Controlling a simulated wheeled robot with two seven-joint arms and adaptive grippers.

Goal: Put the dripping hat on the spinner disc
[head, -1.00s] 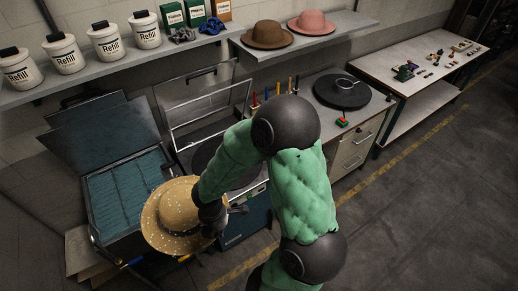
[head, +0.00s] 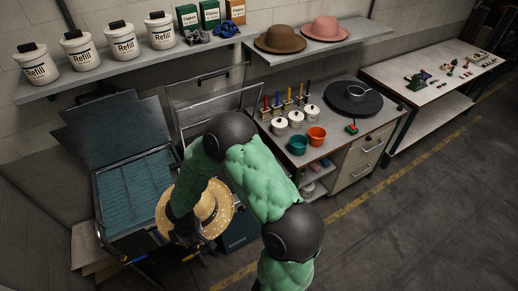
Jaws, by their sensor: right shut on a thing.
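The dripping hat (head: 213,210) is a tan straw hat with pale specks and a dark band. It is at the lower left, in front of the open blue-lined basin. My right gripper (head: 190,238) is shut on its near left edge, and my dark wrist covers part of the hat. The fingertips are hard to make out. The spinner disc (head: 370,105) is a flat black round disc on the counter at the right, with a small metal ring on top. It is well apart from the hat. My left gripper is not in view.
Several coloured-handled tools, white lidded pots (head: 280,126), a teal cup (head: 297,145) and an orange cup (head: 316,136) stand left of the disc. A red-and-green button (head: 351,129) is in front of it. Brown (head: 280,40) and pink (head: 326,29) hats sit on the shelf above.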

